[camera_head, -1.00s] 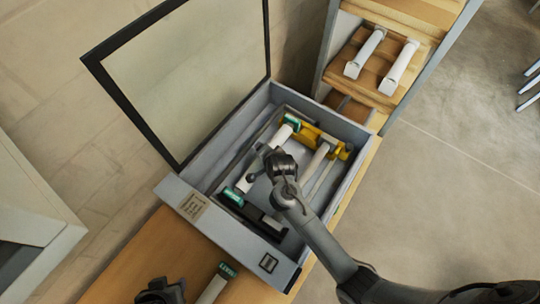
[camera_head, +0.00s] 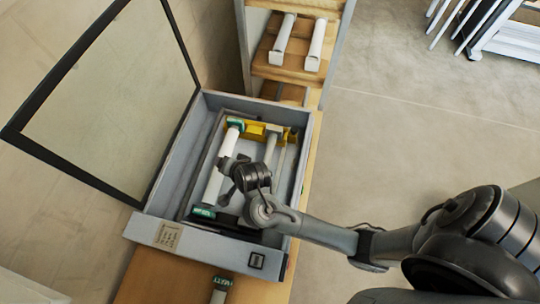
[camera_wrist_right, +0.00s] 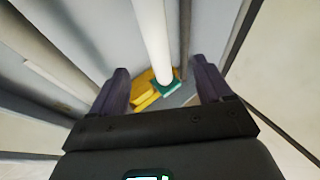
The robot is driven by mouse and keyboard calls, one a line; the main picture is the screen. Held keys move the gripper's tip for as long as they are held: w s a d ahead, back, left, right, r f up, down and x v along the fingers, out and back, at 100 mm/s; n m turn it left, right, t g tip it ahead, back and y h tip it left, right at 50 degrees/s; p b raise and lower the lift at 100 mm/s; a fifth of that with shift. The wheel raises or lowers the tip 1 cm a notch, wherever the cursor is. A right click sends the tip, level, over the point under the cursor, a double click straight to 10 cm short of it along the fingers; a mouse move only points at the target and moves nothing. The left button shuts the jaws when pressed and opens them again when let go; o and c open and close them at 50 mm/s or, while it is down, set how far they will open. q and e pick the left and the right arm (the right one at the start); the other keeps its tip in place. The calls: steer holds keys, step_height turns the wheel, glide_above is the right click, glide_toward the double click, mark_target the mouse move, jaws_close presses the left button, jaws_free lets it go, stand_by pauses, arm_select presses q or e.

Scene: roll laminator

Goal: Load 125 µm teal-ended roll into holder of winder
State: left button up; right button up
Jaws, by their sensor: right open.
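A white roll with teal ends (camera_head: 213,186) lies lengthwise inside the open grey machine (camera_head: 170,205). Its far end is at a yellow bracket (camera_head: 254,131), its near end by a black holder; exact seating cannot be told. My right gripper (camera_head: 233,180) is over the roll's middle in the head view. In the right wrist view the gripper (camera_wrist_right: 160,88) is open, with the white roll (camera_wrist_right: 151,35) and its teal end (camera_wrist_right: 166,88) showing between the fingers; contact is unclear. My left gripper is out of view.
The machine's large framed lid (camera_head: 105,100) stands open at the left. A pale bar (camera_head: 271,150) lies right of the roll inside. A wooden shelf (camera_head: 287,72) behind holds two white rolls. Open floor lies right.

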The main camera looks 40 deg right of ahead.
steer(key=s+n, duration=0.2)
steer(key=s, duration=0.1)
steer(key=s+d+f+n+g+y, duration=0.1)
steer(key=s+n, duration=0.2)
steer(key=s, duration=0.1)
steer(key=s+d+n+g, duration=0.1)
steer(key=s+n, duration=0.1)
steer(key=s, duration=0.1)
steer(key=shift+s+d+f+n, duration=0.25)
steer(key=shift+s+f+n, duration=0.05)
steer(key=shift+s+n, duration=0.1)
steer(key=s+d+n, duration=0.1)
steer(key=s+n, duration=0.1)
steer(key=s, duration=0.1)
steer(key=s+d+n+g, duration=0.1)
steer(key=s+n, duration=0.1)
steer(key=s, duration=0.1)
steer(key=s+d+r+n+g, duration=0.1)
steer(key=s+n, duration=0.1)
steer(key=s, duration=0.2)
steer(key=shift+d+n, duration=0.25)
steer(key=shift+n, duration=0.15)
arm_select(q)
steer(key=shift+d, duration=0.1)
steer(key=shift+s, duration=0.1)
